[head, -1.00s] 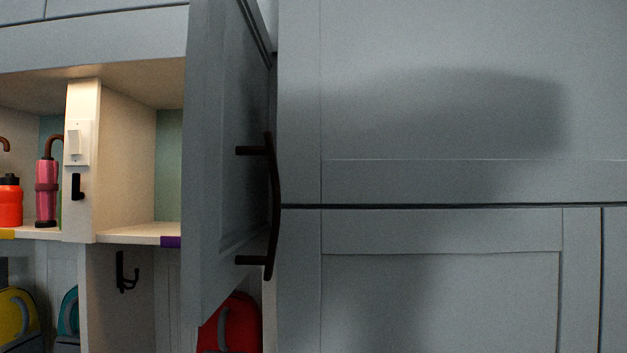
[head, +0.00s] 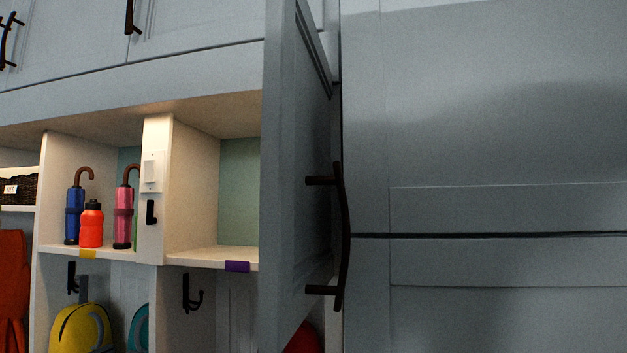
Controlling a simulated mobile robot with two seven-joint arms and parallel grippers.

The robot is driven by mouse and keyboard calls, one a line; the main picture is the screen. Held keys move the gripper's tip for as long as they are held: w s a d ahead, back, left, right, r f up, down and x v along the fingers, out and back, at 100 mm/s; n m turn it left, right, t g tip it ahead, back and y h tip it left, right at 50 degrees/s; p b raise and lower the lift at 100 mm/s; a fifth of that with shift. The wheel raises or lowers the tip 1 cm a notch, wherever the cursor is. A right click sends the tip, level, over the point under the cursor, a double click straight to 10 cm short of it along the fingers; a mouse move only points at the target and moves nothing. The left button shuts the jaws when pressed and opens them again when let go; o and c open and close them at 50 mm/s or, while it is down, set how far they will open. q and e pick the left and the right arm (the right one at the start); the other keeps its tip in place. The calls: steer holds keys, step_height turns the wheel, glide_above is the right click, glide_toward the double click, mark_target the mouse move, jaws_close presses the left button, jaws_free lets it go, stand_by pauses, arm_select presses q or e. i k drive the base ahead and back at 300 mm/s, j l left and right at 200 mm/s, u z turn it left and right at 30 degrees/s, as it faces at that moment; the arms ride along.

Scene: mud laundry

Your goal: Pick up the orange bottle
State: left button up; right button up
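The orange bottle (head: 91,226) with a dark cap stands upright on a cubby shelf (head: 60,249) at the left of the head view. A blue umbrella (head: 74,214) with a brown hooked handle stands just left of it. A pink umbrella (head: 123,215) stands to its right, close to the divider. Neither of my grippers shows in the head view.
An open grey cabinet door (head: 292,200) with a dark handle (head: 342,235) juts out right of the cubbies. A large grey cabinet front (head: 490,120) fills the right. Hooks, a yellow backpack (head: 82,330) and a dark basket (head: 20,188) are nearby. The cubby beside the door looks empty.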

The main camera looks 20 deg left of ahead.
mark_target(91, 230)
steer(key=u, duration=1.55)
steer(key=i+j+z, duration=0.1)
steer(key=j, duration=0.35)
steer(key=i+j+z, duration=0.15)
steer(key=j, duration=0.3)
steer(key=i+j+z, duration=0.1)
steer(key=j, duration=0.35)
steer(key=j+z, duration=0.1)
steer(key=j, duration=0.35)
steer(key=i+j+z, duration=0.1)
steer(key=i+j, duration=0.2)
steer(key=i+j+z, duration=0.15)
steer(key=i+j, duration=0.15)
steer(key=i+j+z, duration=0.1)
steer(key=i+j, duration=0.15)
steer(key=j, duration=0.15)
steer(key=i+j+z, duration=0.15)
steer(key=j, duration=0.25)
steer(key=i+j+z, duration=0.1)
steer(key=i+j, duration=0.25)
steer(key=i+j+z, duration=0.15)
steer(key=j, duration=0.35)
steer(key=i+j+z, duration=0.15)
steer(key=i, duration=0.35)
steer(key=i+j+z, duration=0.15)
steer(key=i, duration=0.3)
steer(key=l+u, duration=0.1)
steer(key=j+z, duration=0.1)
steer(key=j, duration=0.1)
